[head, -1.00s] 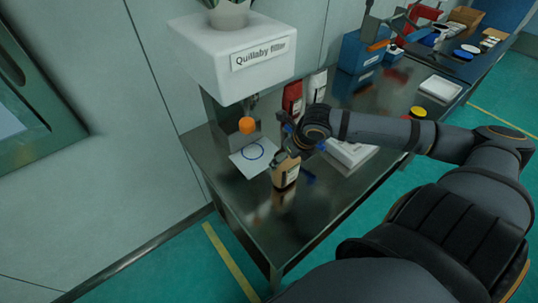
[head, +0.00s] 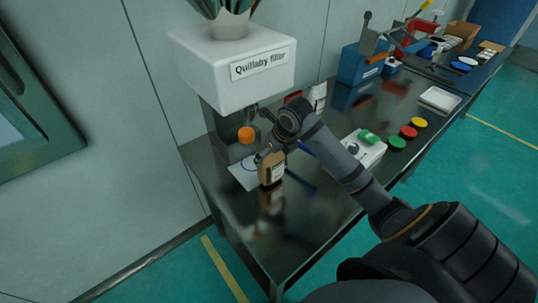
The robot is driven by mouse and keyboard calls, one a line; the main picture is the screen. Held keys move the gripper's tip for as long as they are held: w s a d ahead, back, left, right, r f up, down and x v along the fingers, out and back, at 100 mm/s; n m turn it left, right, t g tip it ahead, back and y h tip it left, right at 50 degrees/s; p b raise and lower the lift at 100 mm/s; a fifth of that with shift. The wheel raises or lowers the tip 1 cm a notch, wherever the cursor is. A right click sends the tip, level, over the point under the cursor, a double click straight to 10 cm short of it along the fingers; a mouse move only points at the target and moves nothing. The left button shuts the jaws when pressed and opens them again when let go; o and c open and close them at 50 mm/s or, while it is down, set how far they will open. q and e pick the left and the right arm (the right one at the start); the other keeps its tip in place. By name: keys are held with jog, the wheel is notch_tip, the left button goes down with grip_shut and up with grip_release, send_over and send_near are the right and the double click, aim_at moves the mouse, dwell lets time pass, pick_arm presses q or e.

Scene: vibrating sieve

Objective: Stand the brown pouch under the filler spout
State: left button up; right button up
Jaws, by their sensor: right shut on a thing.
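The brown pouch (head: 271,174), with a pale label, is upright in the grasp of my right gripper (head: 268,154). The gripper is shut on its upper part. The white filler (head: 232,72), labelled "Quillaby filler", has an orange spout tip (head: 246,134). Below it, a white sheet (head: 237,176) with a blue circle lies on the steel table. The pouch is right of and nearer than the spout, and covers the right part of the sheet and circle. I cannot tell whether its base touches the table. My left gripper is out of view.
Behind my right wrist stand a partly hidden red pouch (head: 292,97) and a white pouch (head: 318,93). To the right are a white scale-like device (head: 368,153), coloured lids (head: 408,132), a white tray (head: 440,99) and a blue toolbox (head: 362,62). The table's front (head: 290,240) is clear.

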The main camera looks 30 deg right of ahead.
jog(key=shift+w+a+f, duration=0.15)
jog(key=shift+w+f, duration=0.45)
jog(key=shift+f, duration=0.25)
jog(key=o, duration=1.1)
jog(key=shift+w, duration=0.1)
jog(key=v, duration=0.3)
jog(key=shift+w, duration=0.1)
jog(key=s+p, duration=0.3)
jog(key=s, duration=0.1)
jog(key=s+p, duration=0.4)
jog(key=s+d+p, duration=0.1)
jog(key=s+p, duration=0.3)
jog(key=shift+s, duration=0.15)
